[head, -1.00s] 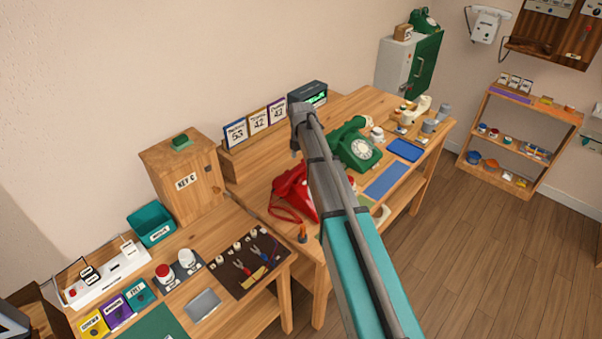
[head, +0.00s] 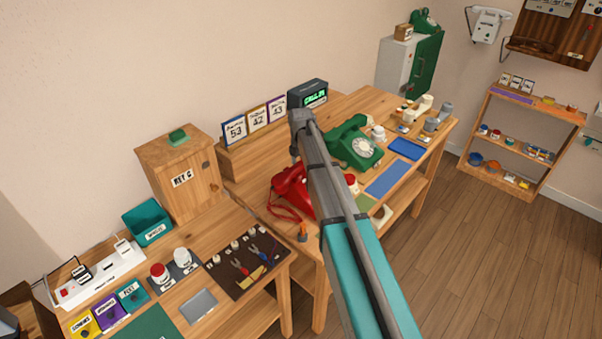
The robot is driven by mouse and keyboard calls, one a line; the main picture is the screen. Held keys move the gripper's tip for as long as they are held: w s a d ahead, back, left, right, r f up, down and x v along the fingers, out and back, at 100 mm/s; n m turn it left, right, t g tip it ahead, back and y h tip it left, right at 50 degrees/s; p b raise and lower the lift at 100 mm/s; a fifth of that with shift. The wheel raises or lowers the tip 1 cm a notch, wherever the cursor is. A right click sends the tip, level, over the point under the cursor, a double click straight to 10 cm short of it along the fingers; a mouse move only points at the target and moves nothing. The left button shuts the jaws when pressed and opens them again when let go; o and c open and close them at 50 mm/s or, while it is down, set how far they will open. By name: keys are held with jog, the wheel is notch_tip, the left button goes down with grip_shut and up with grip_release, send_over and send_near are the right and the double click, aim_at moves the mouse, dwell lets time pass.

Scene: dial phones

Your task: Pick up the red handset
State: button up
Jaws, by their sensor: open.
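A red dial phone (head: 298,198) stands on the wooden table at the middle of the head view, with its red handset (head: 289,176) on top. A red cord loops at its left side. My arm crosses in front and covers the phone's right part. My gripper (head: 296,153) is at the far end of my arm, small and mostly hidden by it. In the picture it lies just above the red handset, apart from it; the true gap is hard to judge. I see nothing held in it.
A green dial phone (head: 355,146) stands right of my arm. A lit display box (head: 307,94) and date cards (head: 257,119) stand behind. A wooden key box (head: 181,174) is at left. A tool mat (head: 247,261) lies front left. Open floor (head: 480,260) is at right.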

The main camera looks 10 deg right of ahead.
jog(key=shift+f+b, duration=0.3)
jog(key=shift+f, duration=0.2)
jog(key=shift+c, duration=0.3)
